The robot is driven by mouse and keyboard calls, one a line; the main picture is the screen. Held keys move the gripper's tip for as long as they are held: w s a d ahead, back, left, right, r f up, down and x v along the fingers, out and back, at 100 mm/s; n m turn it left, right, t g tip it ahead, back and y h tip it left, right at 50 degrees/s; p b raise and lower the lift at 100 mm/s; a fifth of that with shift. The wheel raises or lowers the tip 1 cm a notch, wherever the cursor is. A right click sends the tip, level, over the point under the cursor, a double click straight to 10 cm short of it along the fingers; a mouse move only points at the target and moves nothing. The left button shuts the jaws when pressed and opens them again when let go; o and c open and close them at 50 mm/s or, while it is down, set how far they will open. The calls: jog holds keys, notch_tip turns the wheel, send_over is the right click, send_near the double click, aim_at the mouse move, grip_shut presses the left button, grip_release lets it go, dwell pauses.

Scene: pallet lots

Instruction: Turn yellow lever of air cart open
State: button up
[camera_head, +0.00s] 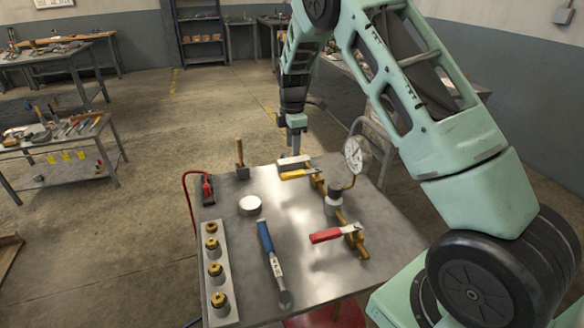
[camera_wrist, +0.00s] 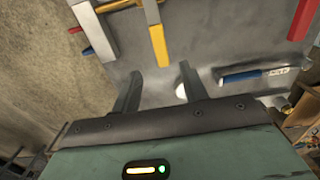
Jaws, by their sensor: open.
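The yellow lever (camera_head: 294,174) sits on the brass pipework at the far side of the air cart's metal top (camera_head: 300,215). My gripper (camera_head: 294,150) is just above and behind it in the head view, pointing down. In the wrist view, the yellow lever (camera_wrist: 156,42) shows ahead of the gap between my two spread fingers (camera_wrist: 160,88). The fingers are open and empty, and the lever appears to lie beyond them, not between them. I cannot tell the exact gap. The red lever (camera_head: 326,235) is on the nearer end of the pipework.
A round gauge (camera_head: 353,155) stands right of the yellow lever. An upright wooden handle (camera_head: 240,154) stands at the back left.

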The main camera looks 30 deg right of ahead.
aim_at(293, 173)
notch_tip(293, 173, down, 10)
jog(key=shift+r+p, duration=0.2)
jog(key=shift+p, duration=0.55)
grip_shut()
